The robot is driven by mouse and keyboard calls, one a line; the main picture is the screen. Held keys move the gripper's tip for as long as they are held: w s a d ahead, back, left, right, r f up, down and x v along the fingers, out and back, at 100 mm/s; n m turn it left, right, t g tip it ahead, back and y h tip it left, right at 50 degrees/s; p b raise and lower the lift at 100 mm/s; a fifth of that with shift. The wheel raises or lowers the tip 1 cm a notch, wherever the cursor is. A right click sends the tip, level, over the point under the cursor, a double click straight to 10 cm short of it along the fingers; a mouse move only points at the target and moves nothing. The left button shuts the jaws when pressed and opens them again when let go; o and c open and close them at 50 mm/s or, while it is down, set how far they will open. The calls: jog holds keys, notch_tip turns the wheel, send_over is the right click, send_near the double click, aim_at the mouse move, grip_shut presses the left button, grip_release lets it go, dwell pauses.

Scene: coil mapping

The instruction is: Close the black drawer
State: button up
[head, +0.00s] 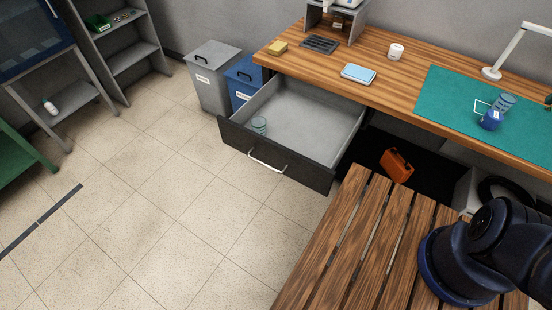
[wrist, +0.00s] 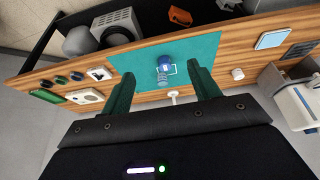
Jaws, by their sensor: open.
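The black drawer (head: 272,158) under the wooden desk is pulled far out in the head view. Its dark front has a pale bar handle (head: 266,162), and its grey inside is visible. The drawer does not show in the wrist view; my gripper does not show in the head view.
Grey (head: 212,85) and blue (head: 242,80) bins stand left of the drawer. A slatted wooden surface (head: 350,240) is close in front. Tiled floor is clear at left.

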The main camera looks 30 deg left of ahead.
notch_tip(320, 180, up, 5)
jog(key=c, duration=1.1)
jog(key=shift+a+n, duration=0.25)
jog(key=shift+n, duration=0.05)
grip_shut()
jog(key=w+a+n+g+h, duration=0.25)
jog(key=a+n+h, duration=0.25)
jog(key=a+n, duration=0.9)
jog(key=s+a+n+t+h, duration=0.35)
jog(key=a+n+t, duration=0.45)
jog(key=a, duration=1)
jog(key=s+a+n+t+y, duration=0.35)
jog(key=s+a, duration=0.35)
jog(key=s, duration=0.3)
jog(key=s+a+n+t+y, duration=0.2)
jog(key=s+a+n, duration=0.35)
jog(key=s, duration=0.45)
jog(key=s+a+n+t+y, duration=0.2)
jog(key=s+a+n+y, duration=0.15)
jog(key=s+a, duration=0.45)
send_near(297, 172)
jog(key=shift+n+h, duration=0.25)
jog(key=shift+n, duration=0.2)
jog(key=w, duration=0.7)
jog(key=shift+a, duration=0.1)
